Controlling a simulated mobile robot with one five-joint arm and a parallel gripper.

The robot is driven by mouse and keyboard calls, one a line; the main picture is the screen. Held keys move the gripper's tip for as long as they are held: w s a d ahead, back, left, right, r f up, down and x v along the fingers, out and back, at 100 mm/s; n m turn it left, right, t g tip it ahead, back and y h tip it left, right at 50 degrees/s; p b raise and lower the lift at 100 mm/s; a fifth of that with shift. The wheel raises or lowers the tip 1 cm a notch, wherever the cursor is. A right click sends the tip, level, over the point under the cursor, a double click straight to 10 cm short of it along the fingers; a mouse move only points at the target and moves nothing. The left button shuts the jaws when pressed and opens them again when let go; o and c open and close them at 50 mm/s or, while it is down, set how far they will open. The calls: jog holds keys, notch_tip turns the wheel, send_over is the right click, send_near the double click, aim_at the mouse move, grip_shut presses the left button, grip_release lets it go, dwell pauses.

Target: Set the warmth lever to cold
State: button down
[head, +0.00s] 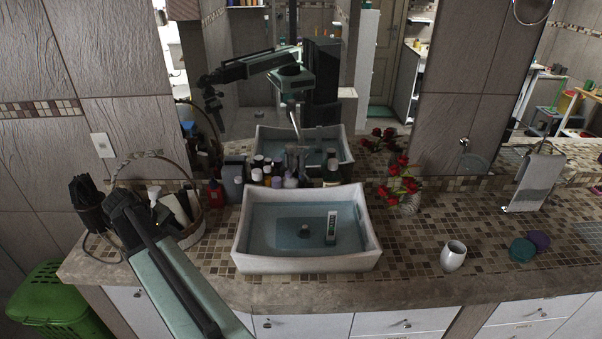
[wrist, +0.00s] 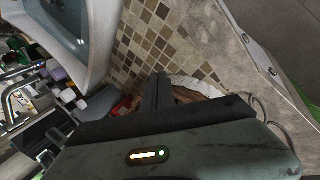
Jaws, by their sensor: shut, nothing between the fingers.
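The tap's chrome curved pipe (wrist: 10,103) shows at the left edge of the wrist view, beside the basin. In the head view a slim chrome tap part (head: 296,118) shows against the mirror behind the basin (head: 375,247); I cannot tell which part is the warmth lever or how it is set. My gripper (wrist: 160,80) is shut and empty in the wrist view, above the tiled counter near the wicker basket (wrist: 190,92). It is apart from the tap.
Several bottles (head: 289,180) crowd the counter behind the basin. The basket (head: 189,232) stands left of it. Red flowers (head: 401,183), a white cup (head: 453,256) and a towel stand (head: 535,180) are to the right. A green bin (head: 62,305) is at lower left.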

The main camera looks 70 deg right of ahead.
jog(key=s+d+r+m+g+h, duration=0.1)
jog(key=s+d+r, duration=0.15)
jog(key=d, duration=0.45)
jog(key=s+d+r+m+g+p, duration=0.1)
jog(key=s+d, duration=0.3)
jog(key=d, duration=0.3)
jog(key=s+d+r+g+h, duration=0.1)
jog(key=s+d+r, duration=0.15)
jog(key=d, duration=0.45)
jog(key=m+g, duration=0.2)
jog(key=g, duration=0.1)
send_near(307, 177)
jog(key=shift+h, duration=0.4)
jog(key=b+x, duration=0.4)
jog(key=b, duration=0.1)
jog(key=b+x, duration=0.2)
jog(key=shift+s+a+f, duration=0.2)
jog(key=shift+f, duration=0.3)
jog(key=shift+s+d, duration=0.1)
jog(key=shift+d, duration=0.05)
